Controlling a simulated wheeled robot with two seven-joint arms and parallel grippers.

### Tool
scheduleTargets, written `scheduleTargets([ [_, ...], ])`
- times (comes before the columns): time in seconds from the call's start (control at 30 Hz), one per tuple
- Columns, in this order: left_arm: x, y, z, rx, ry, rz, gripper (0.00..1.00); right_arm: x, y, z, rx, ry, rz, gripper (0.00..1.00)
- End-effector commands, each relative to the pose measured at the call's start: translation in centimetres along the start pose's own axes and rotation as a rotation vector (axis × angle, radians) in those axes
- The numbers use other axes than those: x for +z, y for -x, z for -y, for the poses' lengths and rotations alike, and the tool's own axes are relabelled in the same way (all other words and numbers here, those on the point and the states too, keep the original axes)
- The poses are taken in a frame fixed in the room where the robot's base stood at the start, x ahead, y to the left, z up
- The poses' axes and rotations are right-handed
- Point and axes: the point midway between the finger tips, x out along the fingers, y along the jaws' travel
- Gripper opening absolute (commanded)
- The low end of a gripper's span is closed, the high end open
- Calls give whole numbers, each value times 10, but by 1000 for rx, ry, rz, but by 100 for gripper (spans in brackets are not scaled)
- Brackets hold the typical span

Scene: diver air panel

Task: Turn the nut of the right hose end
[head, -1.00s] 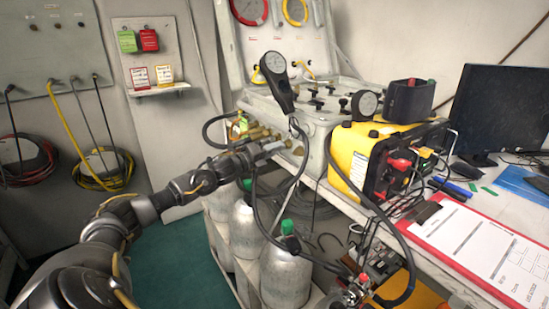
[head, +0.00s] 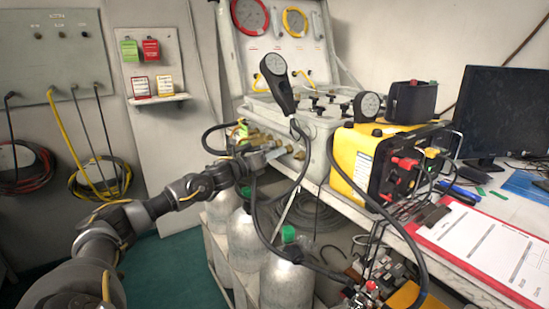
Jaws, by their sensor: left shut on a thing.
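My left gripper (head: 278,152) reaches in from the left to the row of brass fittings (head: 252,137) on the near side of the grey air panel case (head: 330,143). It is shut at the right hose end, whose nut is mostly hidden by the fingers. A black hose (head: 256,200) hangs down below the gripper. Another black hose (head: 208,138) loops to the fittings on the left, by a green and yellow part. My right gripper cannot be made out.
A dark handheld gauge (head: 277,82) stands in front of the panel. A yellow and black unit (head: 362,160) stands to the right, beside a red clipboard (head: 480,238). Grey cylinders (head: 285,275) stand below the bench. The floor (head: 165,262) on the left is clear.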

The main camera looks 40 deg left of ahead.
Motion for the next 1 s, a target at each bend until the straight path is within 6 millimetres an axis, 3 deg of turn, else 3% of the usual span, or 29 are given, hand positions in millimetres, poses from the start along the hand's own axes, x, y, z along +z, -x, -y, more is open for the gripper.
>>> scheduleTargets([
  [0.37,-2,0,-2,4,-2,-6,2,0,0,0,0,0,0,36],
  [0.4,-2,0,-2,4,-2,-6,28,0,0,0,0,0,-1,36],
  [0.57,-2,-1,0,1,-2,-4,47,0,0,0,0,0,-1,36],
  [0.83,-2,-1,0,-1,-2,-3,47,0,0,0,0,0,0,36],
  [1.0,-3,13,-2,3,-4,-5,47,1,-1,0,0,0,4,36],
])
